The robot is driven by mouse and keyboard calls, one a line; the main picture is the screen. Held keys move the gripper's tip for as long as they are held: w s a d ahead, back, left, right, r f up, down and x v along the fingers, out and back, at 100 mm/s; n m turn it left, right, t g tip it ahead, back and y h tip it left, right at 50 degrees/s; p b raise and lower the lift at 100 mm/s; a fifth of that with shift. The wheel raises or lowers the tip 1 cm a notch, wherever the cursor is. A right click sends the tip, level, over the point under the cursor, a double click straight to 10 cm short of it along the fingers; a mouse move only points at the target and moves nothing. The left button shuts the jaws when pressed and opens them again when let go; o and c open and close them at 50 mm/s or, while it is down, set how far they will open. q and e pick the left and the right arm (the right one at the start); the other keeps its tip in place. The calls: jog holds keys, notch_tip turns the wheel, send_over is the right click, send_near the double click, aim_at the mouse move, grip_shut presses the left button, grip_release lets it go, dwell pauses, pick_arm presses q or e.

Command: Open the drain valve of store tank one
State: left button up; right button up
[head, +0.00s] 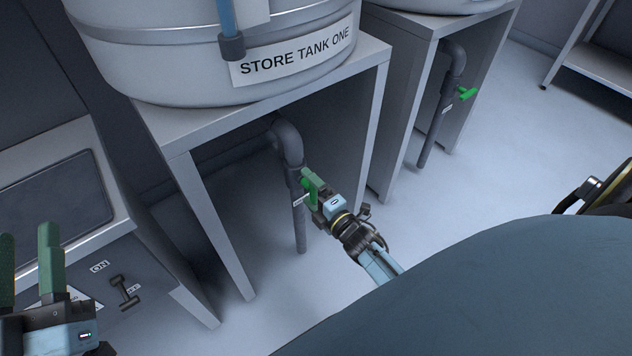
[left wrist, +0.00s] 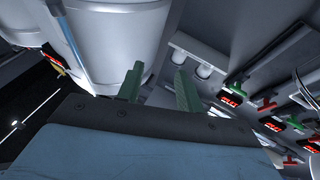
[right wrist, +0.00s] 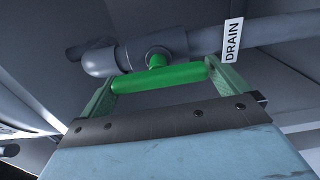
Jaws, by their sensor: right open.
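Store tank one (head: 180,60) stands on a grey stand, marked by its label. Its drain pipe (head: 290,145) bends down under the stand. My right gripper (head: 311,186) is at this pipe and largely hides the valve in the head view. In the right wrist view, the valve's bright green bar handle (right wrist: 160,78) lies crosswise between the two open fingers, one near each end. I cannot tell whether they touch it. A DRAIN label (right wrist: 232,40) hangs on the pipe beside it. My left gripper (head: 26,250) is open and empty at the lower left, also seen in the left wrist view (left wrist: 158,85).
A second stand (head: 400,110) at the right has its own drain pipe with a green handle (head: 467,93). A grey cabinet (head: 60,190) with a dark lever (head: 125,290) and an ON mark is at the left. The stand's legs flank my right gripper.

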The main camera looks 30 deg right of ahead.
aim_at(314, 194)
jog(key=s, duration=0.2)
jog(key=s+p, duration=0.2)
jog(key=s, duration=0.1)
jog(key=shift+s+d, duration=0.25)
jog(key=shift+s, duration=0.05)
pick_arm(q)
jog(key=s+a+f+g+y+p, duration=0.1)
jog(key=f+g+y, duration=0.1)
jog(key=f+g, duration=0.3)
jog(key=s+a+f+g+y, duration=0.1)
jog(key=a+f+g, duration=0.1)
jog(key=f+g, duration=0.3)
notch_tip(314, 194, down, 5)
jog(key=shift+s+a+r+y+p, duration=0.15)
jog(key=shift+a+r+y+p, duration=0.1)
jog(key=shift+y+p, duration=0.15)
pick_arm(e)
jog(key=s, duration=0.7)
jog(key=shift+s+d, duration=0.3)
jog(key=shift+s, duration=0.1)
